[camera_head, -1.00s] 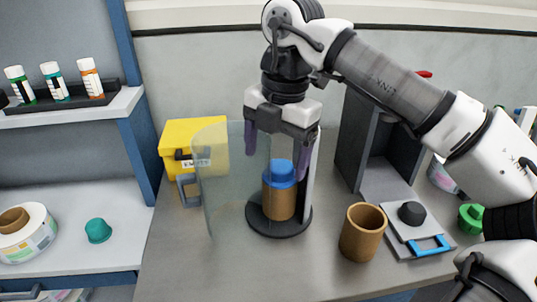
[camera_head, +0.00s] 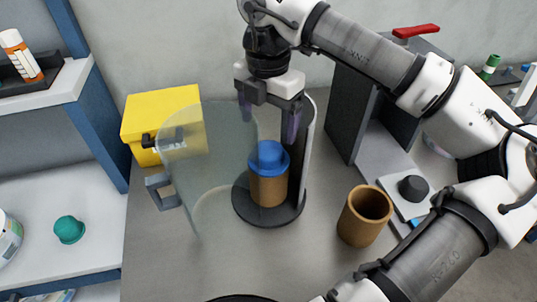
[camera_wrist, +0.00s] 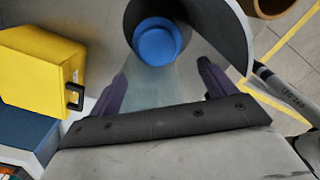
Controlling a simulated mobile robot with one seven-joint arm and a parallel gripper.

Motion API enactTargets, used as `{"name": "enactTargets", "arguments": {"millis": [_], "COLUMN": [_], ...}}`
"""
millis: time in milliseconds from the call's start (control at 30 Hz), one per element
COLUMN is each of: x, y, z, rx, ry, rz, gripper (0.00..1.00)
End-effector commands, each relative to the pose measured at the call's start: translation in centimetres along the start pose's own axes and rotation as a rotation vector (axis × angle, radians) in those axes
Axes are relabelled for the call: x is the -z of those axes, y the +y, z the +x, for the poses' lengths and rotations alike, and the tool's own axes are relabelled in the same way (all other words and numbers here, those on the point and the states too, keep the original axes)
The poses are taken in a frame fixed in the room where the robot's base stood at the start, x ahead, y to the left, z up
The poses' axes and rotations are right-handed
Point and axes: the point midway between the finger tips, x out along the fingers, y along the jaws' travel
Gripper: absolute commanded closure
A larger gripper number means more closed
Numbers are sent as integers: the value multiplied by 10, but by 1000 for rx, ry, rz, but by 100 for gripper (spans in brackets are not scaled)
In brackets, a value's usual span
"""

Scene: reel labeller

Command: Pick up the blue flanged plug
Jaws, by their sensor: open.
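The blue flanged plug (camera_head: 269,157) sits in the top of a brown cardboard core (camera_head: 268,190), which stands upright on a round dark base (camera_head: 242,208). A curved clear guard (camera_head: 205,150) with a grey handle stands open at its left. My gripper (camera_head: 270,122) is open and points down above the plug, its purple fingers empty. In the wrist view the plug (camera_wrist: 157,41) shows as a blue disc beyond the fingertips (camera_wrist: 162,72). The plug's lower part is hidden inside the core.
A second, hollow brown core (camera_head: 364,215) stands to the right, near a plate with a black knob (camera_head: 413,188). A yellow box (camera_head: 165,115) stands at the back left. A teal plug (camera_head: 69,229) lies on the left shelf. A dark upright housing (camera_head: 350,110) stands behind right.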

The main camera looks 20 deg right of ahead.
Motion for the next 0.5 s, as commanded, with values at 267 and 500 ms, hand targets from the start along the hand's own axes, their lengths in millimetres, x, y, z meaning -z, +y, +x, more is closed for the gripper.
{"name": "enactTargets", "arguments": {"millis": [267, 500], "x": [-1, -7], "y": [0, 3], "z": [22, 52], "rx": [-1, -2], "ry": [2, 4], "rz": [0, -1], "gripper": [17, 17]}}
